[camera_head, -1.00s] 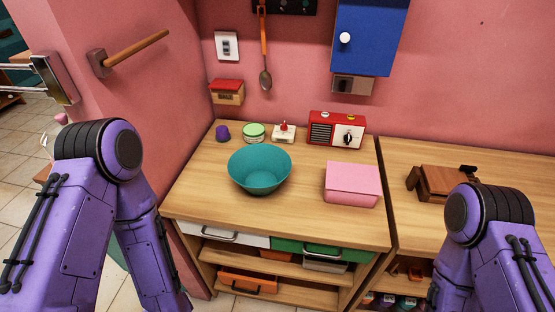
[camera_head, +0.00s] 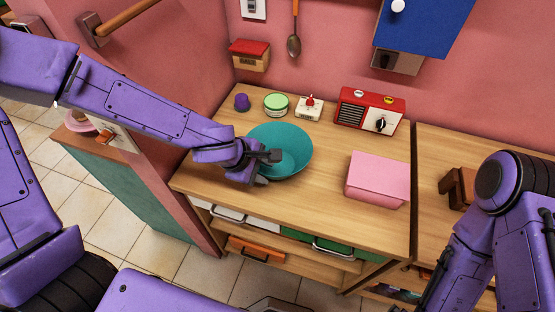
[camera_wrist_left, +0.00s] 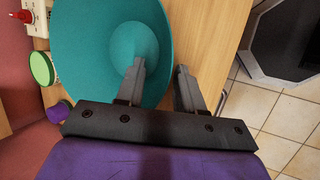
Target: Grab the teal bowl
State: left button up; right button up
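The teal bowl (camera_head: 298,140) stands upright on the wooden counter, left of the pink box. It also fills the upper left of the left wrist view (camera_wrist_left: 85,55). My left gripper (camera_head: 268,168) is at the bowl's near left side. In the left wrist view its fingers (camera_wrist_left: 160,66) are apart. One finger overlaps the bowl's inside and the other is just outside the rim, so the rim lies between them. I cannot tell whether either finger touches it. My right arm shows at the right, but its gripper is out of view.
A pink box (camera_head: 378,178) sits right of the bowl. Behind are a red radio (camera_head: 369,110), a small white item with a red top (camera_head: 309,107), a green-lidded jar (camera_head: 276,104) and a purple cup (camera_head: 241,102). The counter's front (camera_head: 300,214) is clear.

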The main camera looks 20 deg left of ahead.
pick_arm(q)
jog(key=x, duration=0.1)
jog(key=b+x, duration=0.1)
jog(key=x, duration=0.1)
jog(key=b+x, duration=0.1)
jog(key=shift+s+a+f, duration=0.15)
jog(key=shift+s+f, duration=0.1)
jog(key=shift+f, duration=0.1)
jog(key=shift+w+f, duration=0.1)
jog(key=shift+w, duration=0.05)
grip_shut()
